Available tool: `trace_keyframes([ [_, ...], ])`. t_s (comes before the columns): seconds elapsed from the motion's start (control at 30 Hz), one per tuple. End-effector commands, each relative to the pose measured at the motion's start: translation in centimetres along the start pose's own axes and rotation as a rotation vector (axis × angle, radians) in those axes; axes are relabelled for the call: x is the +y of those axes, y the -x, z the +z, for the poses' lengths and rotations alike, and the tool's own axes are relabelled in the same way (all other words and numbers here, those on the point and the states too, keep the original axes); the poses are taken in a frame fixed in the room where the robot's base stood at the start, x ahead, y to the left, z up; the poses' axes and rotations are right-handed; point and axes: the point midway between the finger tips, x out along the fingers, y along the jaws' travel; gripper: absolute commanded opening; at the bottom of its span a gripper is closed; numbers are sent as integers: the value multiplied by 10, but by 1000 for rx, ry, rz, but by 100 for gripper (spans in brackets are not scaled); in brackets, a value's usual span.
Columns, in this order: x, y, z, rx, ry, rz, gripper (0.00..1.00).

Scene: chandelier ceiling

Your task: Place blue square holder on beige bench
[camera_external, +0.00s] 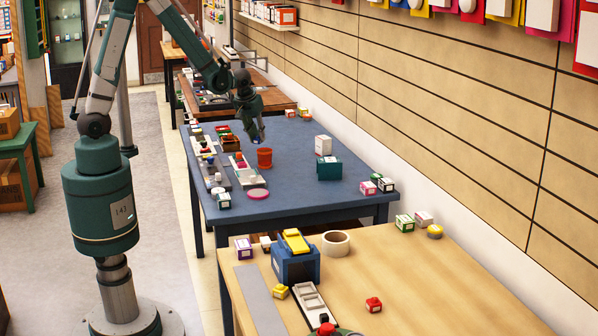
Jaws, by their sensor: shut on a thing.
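My gripper (256,135) hangs over the blue-topped table, just behind and left of an orange-red cup. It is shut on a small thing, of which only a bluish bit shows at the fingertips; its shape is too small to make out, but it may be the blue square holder. The beige bench (430,290) is in the front right, nearer the camera than the blue table. A larger blue box (296,266) with a yellow piece on top stands on the bench's left part.
The bench also holds a tape roll (336,242), a small red block (374,304) and a white tray (311,300). Its middle and right are mostly clear. On the blue table (290,195) stand the orange-red cup (265,158), a teal box (329,168) and a pink disc (257,194).

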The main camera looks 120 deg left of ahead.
Motion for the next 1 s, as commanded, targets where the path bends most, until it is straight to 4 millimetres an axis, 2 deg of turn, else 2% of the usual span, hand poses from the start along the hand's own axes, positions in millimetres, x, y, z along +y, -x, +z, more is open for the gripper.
trace_keyframes([
  [0.1,0,15,-6,0,0,0,9],
  [0.37,0,33,-13,0,0,0,9],
  [1.0,0,35,-15,0,0,0,9],
])
